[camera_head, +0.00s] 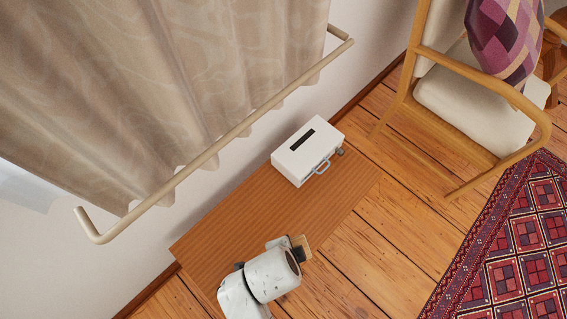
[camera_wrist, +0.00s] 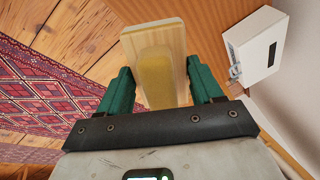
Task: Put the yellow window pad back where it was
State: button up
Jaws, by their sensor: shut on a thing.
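The yellow window pad (camera_wrist: 155,77) is a pale wooden block with a yellow patch on its face, seen close up in the wrist view. My gripper (camera_wrist: 160,82) is shut on it, with a green finger on each side. Most of the fingers are hidden there. A white box (camera_head: 297,164) with a dark slot on top and a grey handle stands on the mat by the wall; it also shows in the wrist view (camera_wrist: 258,48).
A wooden rail (camera_head: 215,150) runs along the wall in front of a beige curtain (camera_head: 130,80). A wooden armchair (camera_head: 460,95) with a purple cushion stands at upper right. A patterned red rug (camera_head: 510,255) lies at lower right. Bare floorboards (camera_head: 380,245) lie between mat and rug.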

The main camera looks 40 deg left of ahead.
jog(key=s+a+f+n+g+b, duration=0.1)
jog(key=s+a+f+n+g, duration=0.15)
jog(key=s, duration=0.55)
jog(key=s+a+f+n+g+b, duration=0.1)
jog(key=s+f+n+b, duration=0.15)
jog(key=s, duration=0.45)
jog(key=shift+h, duration=0.4)
jog(key=w+f+b, duration=0.1)
jog(key=w+f, duration=0.2)
jog(key=w, duration=0.1)
jog(key=w+a+f+b, duration=0.1)
jog(key=w+f, duration=0.2)
jog(key=w, duration=0.1)
jog(key=w+f+b, duration=0.2)
jog(key=w+f, duration=0.1)
jog(key=f, duration=0.1)
jog(key=shift+w+a, duration=0.35)
jog(key=shift+w, duration=0.05)
jog(key=shift+w+f, duration=0.2)
jog(key=shift+f, duration=0.1)
jog(key=f, duration=0.1)
jog(key=f+b, duration=0.1)
jog(key=f, duration=0.1)
jog(key=shift+w+f+b, duration=0.2)
jog(key=shift+w+b, duration=0.05)
jog(key=shift+b, duration=0.05)
jog(key=o, duration=1)
